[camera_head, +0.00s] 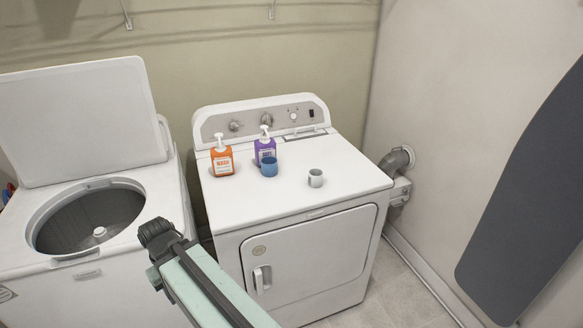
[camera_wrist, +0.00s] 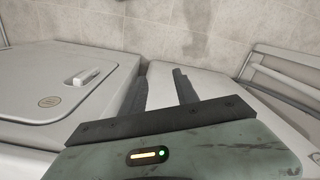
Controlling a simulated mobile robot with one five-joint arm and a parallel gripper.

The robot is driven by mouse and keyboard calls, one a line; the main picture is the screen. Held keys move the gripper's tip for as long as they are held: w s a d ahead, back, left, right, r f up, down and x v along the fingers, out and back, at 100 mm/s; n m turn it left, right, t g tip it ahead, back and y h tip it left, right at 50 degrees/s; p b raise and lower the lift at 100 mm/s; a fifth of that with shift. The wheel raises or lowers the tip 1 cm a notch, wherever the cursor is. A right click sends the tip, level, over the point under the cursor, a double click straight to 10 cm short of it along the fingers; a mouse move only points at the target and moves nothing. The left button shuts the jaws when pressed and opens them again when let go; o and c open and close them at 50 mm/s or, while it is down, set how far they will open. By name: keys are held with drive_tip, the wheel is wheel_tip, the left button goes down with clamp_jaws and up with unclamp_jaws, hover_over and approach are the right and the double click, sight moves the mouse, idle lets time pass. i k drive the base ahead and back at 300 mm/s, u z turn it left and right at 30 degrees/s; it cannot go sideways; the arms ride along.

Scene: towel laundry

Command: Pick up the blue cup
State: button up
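The blue cup (camera_head: 269,169) stands upright on top of the white dryer (camera_head: 240,198), directly in front of a purple pump bottle (camera_head: 265,147), in the head view. I cannot tell whether the cup and bottle touch. The cup is not in the wrist view. My gripper (camera_wrist: 163,82) shows in the wrist view with its two dark fingers apart and nothing between them. In the head view my arm is in front of the machines, lower and nearer than the cup, well apart from it.
An orange pump bottle (camera_head: 222,160) stands left of the cup, and a small grey-white cup (camera_head: 315,178) stands to its right. The washer (camera_head: 25,272) at left has its lid (camera_head: 82,120) up. A dark ironing board (camera_head: 525,200) is at right. The dryer top's front is clear.

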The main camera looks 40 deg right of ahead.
sight(269, 167)
drive_tip(key=u, duration=2.05)
drive_tip(key=k, duration=0.4)
drive_tip(key=z, duration=1.75)
drive_tip(key=i, duration=0.5)
drive_tip(key=u, duration=0.1)
